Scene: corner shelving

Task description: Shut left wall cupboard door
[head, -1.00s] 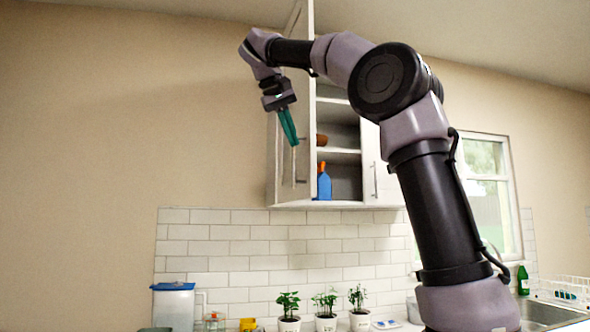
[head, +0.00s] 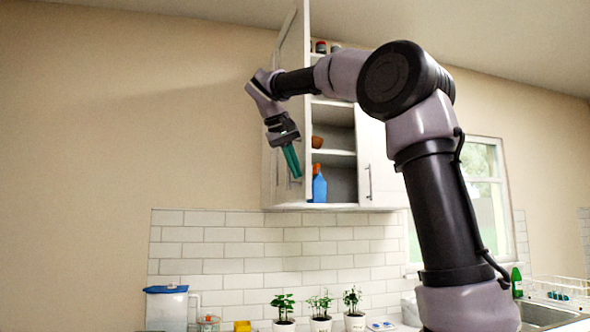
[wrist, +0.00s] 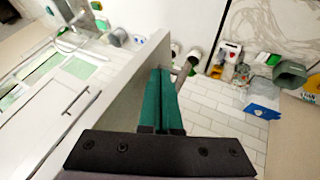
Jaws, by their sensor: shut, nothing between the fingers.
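The left wall cupboard door (head: 304,120) stands open, swung out toward me and seen nearly edge-on in the head view. The cupboard's left compartment shows open to its right. In the wrist view a pale panel (wrist: 118,98), which looks like this door, runs diagonally just left of the fingers. My gripper (head: 293,162) is shut and empty, its teal fingers pointing down at the door's left, outer side. The fingers also show in the wrist view (wrist: 161,95), close beside the panel. I cannot tell whether they touch it.
The right cupboard door (head: 375,165) is closed. A blue spray bottle (head: 319,187) and a brown bowl (head: 317,142) stand on the open shelves. Potted plants (head: 320,310) and a blue-lidded jug (head: 167,308) are on the counter below. The wall left of the cupboard is clear.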

